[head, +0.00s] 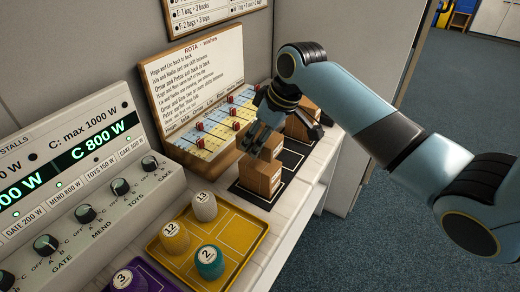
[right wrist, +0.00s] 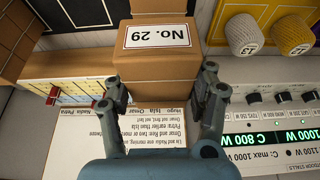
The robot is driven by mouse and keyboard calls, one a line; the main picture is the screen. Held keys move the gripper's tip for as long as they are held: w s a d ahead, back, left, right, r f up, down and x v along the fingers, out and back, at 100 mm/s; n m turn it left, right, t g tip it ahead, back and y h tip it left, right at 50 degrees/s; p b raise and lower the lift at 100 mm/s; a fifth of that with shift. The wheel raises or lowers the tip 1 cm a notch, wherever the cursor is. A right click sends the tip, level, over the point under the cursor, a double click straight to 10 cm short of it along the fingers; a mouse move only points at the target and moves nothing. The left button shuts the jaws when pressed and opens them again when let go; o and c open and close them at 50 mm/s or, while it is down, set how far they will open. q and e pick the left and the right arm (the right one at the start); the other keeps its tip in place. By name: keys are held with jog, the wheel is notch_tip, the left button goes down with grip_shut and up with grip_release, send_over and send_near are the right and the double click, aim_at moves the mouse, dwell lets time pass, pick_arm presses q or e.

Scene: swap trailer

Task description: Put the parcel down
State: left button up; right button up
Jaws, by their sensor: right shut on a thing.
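A brown cardboard parcel (head: 262,178) is at the black mat beside the yellow tray in the head view. In the right wrist view the parcel (right wrist: 163,35) shows a white label reading No. 29. My right gripper (head: 262,140) reaches down to the parcel from above. In the right wrist view the fingers of my right gripper (right wrist: 162,95) stand on either side of the parcel's near end, shut on it. Whether its underside touches the mat is hard to tell. My left gripper is out of view.
Another brown parcel (head: 301,123) stands behind on a dark mat (head: 293,158). A yellow tray (head: 240,253) holds numbered spools, close in front. A rota board (head: 205,72) and a control panel (head: 80,190) line the wall side. The white counter's edge runs along the right.

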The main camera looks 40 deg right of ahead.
jog(key=shift+f, duration=1.95)
jog(key=shift+s, duration=0.1)
jog(key=o, duration=1.2)
jog(key=shift+f, duration=0.1)
jog(key=shift+o, duration=0.2)
jog(key=v, duration=1.2)
jog(key=shift+p, duration=0.3)
